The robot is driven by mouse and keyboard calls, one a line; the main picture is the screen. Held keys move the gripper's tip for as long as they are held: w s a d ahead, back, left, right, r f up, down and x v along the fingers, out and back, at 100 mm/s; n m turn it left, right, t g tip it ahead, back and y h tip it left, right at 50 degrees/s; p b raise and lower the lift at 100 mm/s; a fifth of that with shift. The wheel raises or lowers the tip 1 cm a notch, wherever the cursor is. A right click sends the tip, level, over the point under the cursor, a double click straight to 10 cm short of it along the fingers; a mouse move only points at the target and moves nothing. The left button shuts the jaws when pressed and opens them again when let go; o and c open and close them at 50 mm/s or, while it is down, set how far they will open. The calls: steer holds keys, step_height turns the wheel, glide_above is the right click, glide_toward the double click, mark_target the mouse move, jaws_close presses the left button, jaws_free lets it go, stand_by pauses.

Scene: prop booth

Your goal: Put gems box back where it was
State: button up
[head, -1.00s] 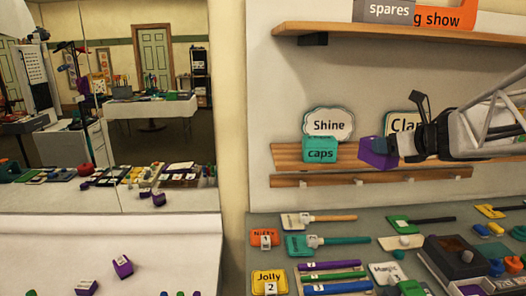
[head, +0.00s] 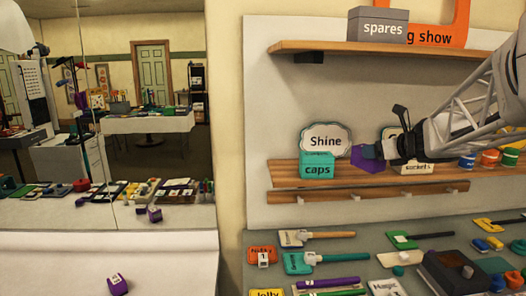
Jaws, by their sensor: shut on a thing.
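My gripper (head: 388,149) is shut on a purple box (head: 366,160), which looks tilted. No lettering on it can be read, so I cannot confirm from its face that it is the gems box. The box is at the middle wooden shelf (head: 300,179), right of the teal caps box (head: 318,167) with a gap between them. I cannot tell whether it touches the shelf.
The Shine sign (head: 325,139) stands behind the caps box. A cream box labelled sockets (head: 417,168) is close right of the purple box, below my gripper. Several jars (head: 490,157) stand farther right. The upper shelf (head: 300,46) holds the spares box (head: 384,26). Tools crowd the counter.

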steer(key=shift+w+d+f, duration=0.1)
steer(key=shift+w+d, duration=0.15)
steer(key=shift+w, duration=0.5)
steer(key=shift+w+d+f, duration=0.1)
steer(key=shift+w+d, duration=0.1)
steer(key=shift+w, duration=0.6)
steer(key=shift+w+d+f, duration=0.1)
steer(key=shift+w+d, duration=0.15)
steer(key=shift+w, duration=0.5)
steer(key=shift+w, duration=0.1)
steer(key=shift+w+d+f, duration=0.1)
steer(key=shift+w+f, duration=0.2)
steer(key=shift+w, duration=0.05)
steer(key=shift+f, duration=1.45)
steer(key=shift+f, duration=0.1)
steer(key=o, duration=1)
